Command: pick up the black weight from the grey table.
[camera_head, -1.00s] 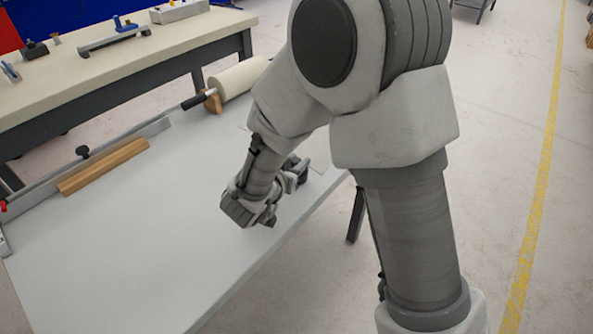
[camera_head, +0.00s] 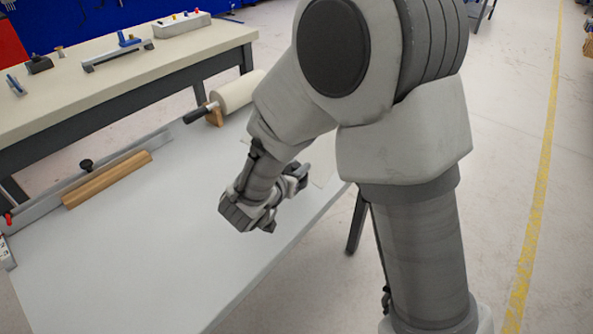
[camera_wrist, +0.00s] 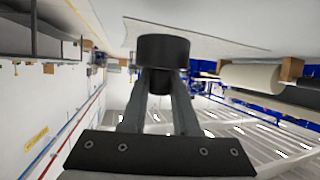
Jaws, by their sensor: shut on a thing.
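The black weight (camera_wrist: 163,51) is a short dark cylinder in the wrist view. It sits between the tips of my gripper (camera_wrist: 158,82), whose two grey fingers are shut on it. The grey table (camera_head: 130,245) stretches under my gripper in the head view, and its pale surface also fills the top of the wrist view (camera_wrist: 230,15). In the head view my gripper (camera_head: 258,222) is over the table's right part, close to its near right edge. The weight cannot be made out clearly there. Whether it touches the table cannot be told.
A pale roll (camera_head: 238,92) on a wooden stand is at the table's far end. A wooden bar (camera_head: 107,179) lies along the left side beside a metal rail. A cream workbench (camera_head: 120,75) with tools stands behind. The table's middle is clear.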

